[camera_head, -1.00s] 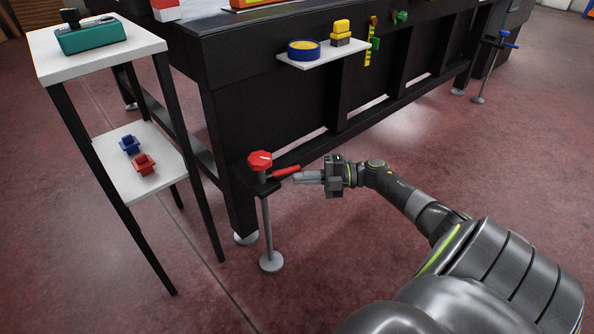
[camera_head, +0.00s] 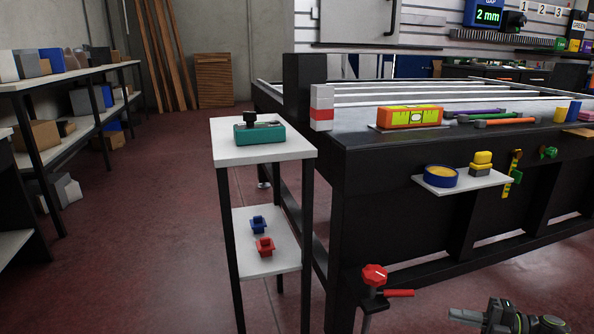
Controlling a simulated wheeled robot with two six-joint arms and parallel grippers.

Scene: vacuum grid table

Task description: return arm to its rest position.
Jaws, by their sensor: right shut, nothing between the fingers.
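My right gripper (camera_head: 468,316) shows at the bottom right edge of the head view, its fingers shut and pointing left, with nothing in them. Part of its wrist shows beside it and the rest of the arm is out of the frame. The gripper is apart from the red knob (camera_head: 374,275) and its red lever (camera_head: 398,293), which are to its upper left at the table's corner. My left gripper is not in view.
The black vacuum grid table (camera_head: 375,180) fills the right side, with a small white shelf (camera_head: 490,180) on its front. A white two-level stand (camera_head: 290,150) is at its left. Open red floor (camera_head: 150,230) lies further left, before loaded shelves (camera_head: 75,75).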

